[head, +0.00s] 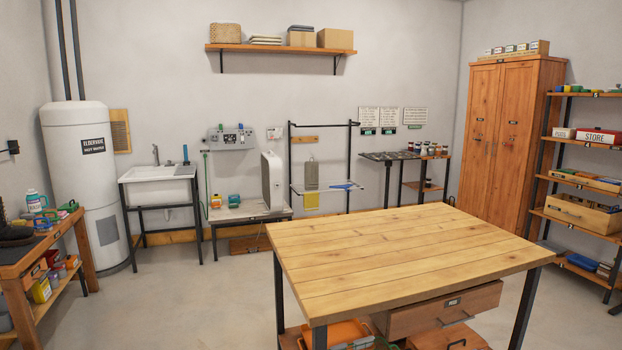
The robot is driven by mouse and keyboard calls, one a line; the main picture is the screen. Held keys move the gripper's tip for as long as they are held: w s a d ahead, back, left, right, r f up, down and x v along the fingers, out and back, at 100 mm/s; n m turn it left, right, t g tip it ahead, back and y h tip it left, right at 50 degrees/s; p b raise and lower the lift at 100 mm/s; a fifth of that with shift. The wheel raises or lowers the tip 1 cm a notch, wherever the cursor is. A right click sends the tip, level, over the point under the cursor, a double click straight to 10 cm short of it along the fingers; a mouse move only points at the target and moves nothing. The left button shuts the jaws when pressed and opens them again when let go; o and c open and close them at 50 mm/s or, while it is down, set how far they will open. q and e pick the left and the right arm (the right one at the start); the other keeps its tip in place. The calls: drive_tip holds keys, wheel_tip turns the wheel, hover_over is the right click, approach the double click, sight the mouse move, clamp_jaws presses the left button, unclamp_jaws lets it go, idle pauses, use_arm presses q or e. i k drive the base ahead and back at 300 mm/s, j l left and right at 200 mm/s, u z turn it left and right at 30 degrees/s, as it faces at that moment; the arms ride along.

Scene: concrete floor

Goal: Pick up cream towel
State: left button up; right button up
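I cannot make out a cream towel for certain in the head view. A small flat stack of pale folded cloth or similar (266,40) lies on the high wall shelf (230,47), between a wicker basket and cardboard boxes. It is too small to tell whether it is a towel. A grey hanging item (311,174) is on the metal rack at the back wall. Neither of my grippers is in view.
A bare wooden worktable (400,245) with a drawer (440,310) stands in front of me. A white sink (158,188), a water heater (88,170), a low table (250,210), a wooden cabinet (510,140) and open shelving (580,155) line the walls. Floor is clear left of the worktable.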

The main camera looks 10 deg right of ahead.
sight(311, 168)
drive_tip(key=u, duration=0.3)
drive_tip(key=i+u, duration=0.25)
drive_tip(key=i, duration=0.55)
drive_tip(key=i+l+u, duration=0.1)
drive_tip(key=i+u, duration=0.2)
drive_tip(key=i, duration=0.5)
drive_tip(key=i+z, duration=0.15)
drive_tip(key=i, duration=0.5)
drive_tip(key=i+z, duration=0.1)
drive_tip(key=i, duration=0.55)
drive_tip(key=i+z, duration=0.15)
drive_tip(key=i, duration=0.5)
drive_tip(key=i+j+z, duration=0.1)
drive_tip(key=i, duration=0.55)
drive_tip(key=j, duration=0.1)
